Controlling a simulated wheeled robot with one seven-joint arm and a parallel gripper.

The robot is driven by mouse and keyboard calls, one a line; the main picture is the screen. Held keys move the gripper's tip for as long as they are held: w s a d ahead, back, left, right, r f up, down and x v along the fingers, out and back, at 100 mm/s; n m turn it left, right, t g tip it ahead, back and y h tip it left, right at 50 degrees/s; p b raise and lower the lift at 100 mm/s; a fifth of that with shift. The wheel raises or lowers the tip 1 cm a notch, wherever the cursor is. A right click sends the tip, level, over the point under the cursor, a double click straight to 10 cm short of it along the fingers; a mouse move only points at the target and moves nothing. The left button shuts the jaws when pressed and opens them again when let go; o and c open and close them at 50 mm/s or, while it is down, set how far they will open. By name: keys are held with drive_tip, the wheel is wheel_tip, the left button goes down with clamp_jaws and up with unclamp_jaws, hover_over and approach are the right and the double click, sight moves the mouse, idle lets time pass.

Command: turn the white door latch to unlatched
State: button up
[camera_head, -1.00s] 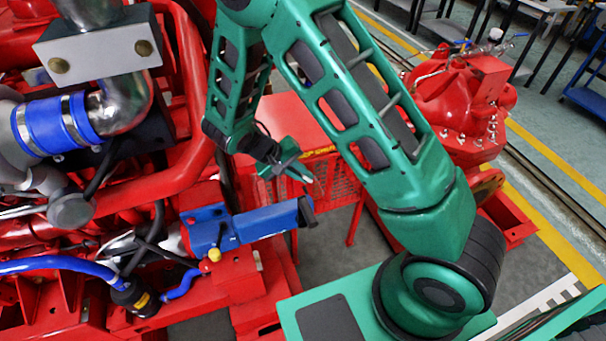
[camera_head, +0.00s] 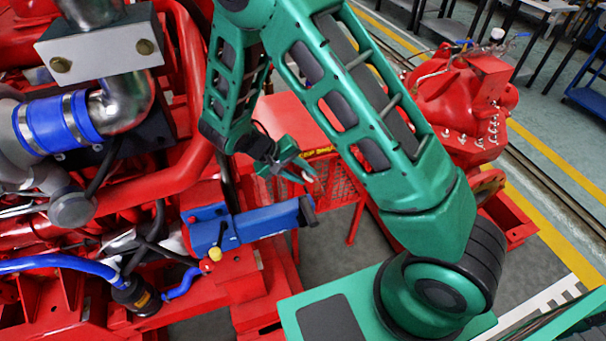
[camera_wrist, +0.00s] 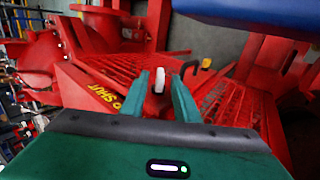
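The white door latch (camera_wrist: 159,80) shows in the wrist view as a small upright white piece in front of the red mesh guard. My gripper (camera_wrist: 161,84) is open, with one green finger on each side of the latch. A gap shows between the latch and each finger, and the depth between them is hard to judge. The latch cannot be made out clearly there.
A red mesh guard (camera_wrist: 115,72) with yellow "SHUT" lettering lies around the latch. A black and yellow handle (camera_wrist: 205,63) is just right of it. The blue cylinder (camera_head: 265,222) lies below my gripper in the head view. Red engine pipes (camera_head: 185,150) stand left of my arm.

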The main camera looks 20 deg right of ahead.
drive_tip(key=v, duration=0.6)
drive_tip(key=shift+a+r, duration=0.25)
drive_tip(key=shift+r, duration=0.05)
